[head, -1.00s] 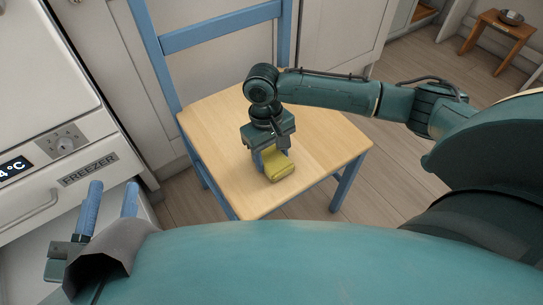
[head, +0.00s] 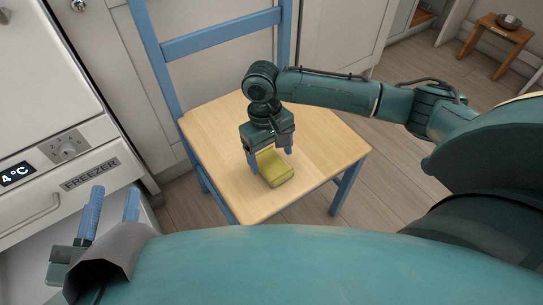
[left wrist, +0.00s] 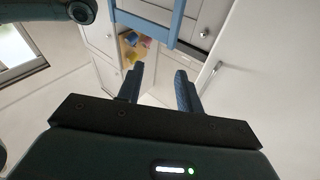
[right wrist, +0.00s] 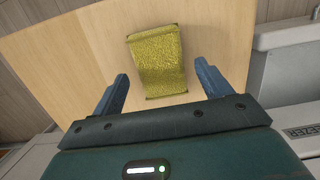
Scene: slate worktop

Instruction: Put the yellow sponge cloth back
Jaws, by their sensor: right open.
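The yellow sponge cloth (head: 277,171) lies flat on the wooden seat of a blue-framed chair (head: 225,130). My right gripper (head: 271,162) is over the seat at the cloth, its fingers apart and holding nothing. In the right wrist view, the cloth (right wrist: 158,62) lies ahead of and between the two open fingers (right wrist: 162,76), with its near edge close to them. I cannot tell the exact height of the fingertips above the seat. My left gripper (head: 114,190) is at the lower left near the freezer, fingers apart and empty; it also shows in the left wrist view (left wrist: 160,73).
A freezer front (head: 90,172) with a handle and display stands at the left. The blue chair back (head: 220,34) rises behind the seat. A small wooden stool (head: 498,42) with a bowl is far right. Small coloured things (left wrist: 137,44) show in an opening in the left wrist view.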

